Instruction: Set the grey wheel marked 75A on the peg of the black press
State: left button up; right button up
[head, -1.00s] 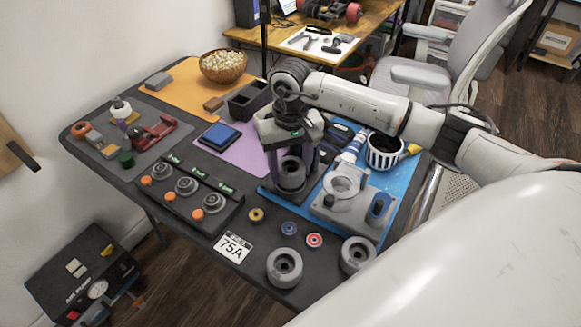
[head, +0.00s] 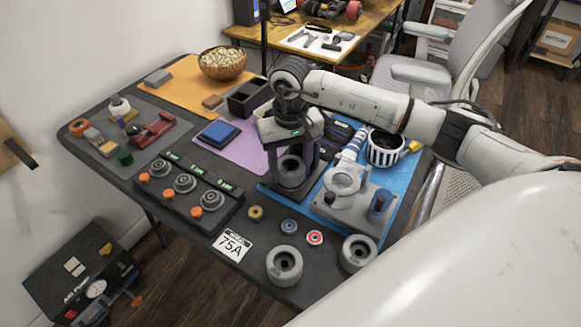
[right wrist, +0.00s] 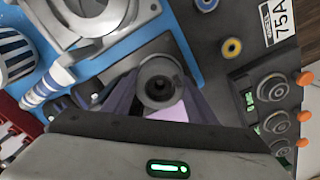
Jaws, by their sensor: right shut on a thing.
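My right gripper (head: 291,160) points down over the blue mat, its dark fingers shut on a grey wheel (head: 291,172). In the right wrist view the wheel (right wrist: 160,80) sits between the fingers, its dark centre facing the camera. No marking is readable on it. A dark base below the wheel (head: 288,192) looks like part of the black press. The gripper and wheel hide its peg, and I cannot tell whether the wheel is around the peg or above it. The 75A card (head: 232,246) lies at the table's front edge. My left gripper is not in view.
Two more grey wheels (head: 284,265) (head: 359,253) stand at the front edge. Small yellow, blue and red-white wheels lie nearby. A grey fixture (head: 352,209) with a ring is close on the right, beside a striped cup (head: 384,150). A black knob panel (head: 188,197) is on the left.

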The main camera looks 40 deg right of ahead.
jog(key=shift+f, duration=0.1)
dwell(0.8)
jog(key=o, duration=1.2)
jog(key=shift+o, duration=0.2)
jog(key=shift+o, duration=1)
jog(key=shift+d, duration=0.1)
jog(key=shift+d, duration=0.15)
jog(key=shift+c, duration=0.5)
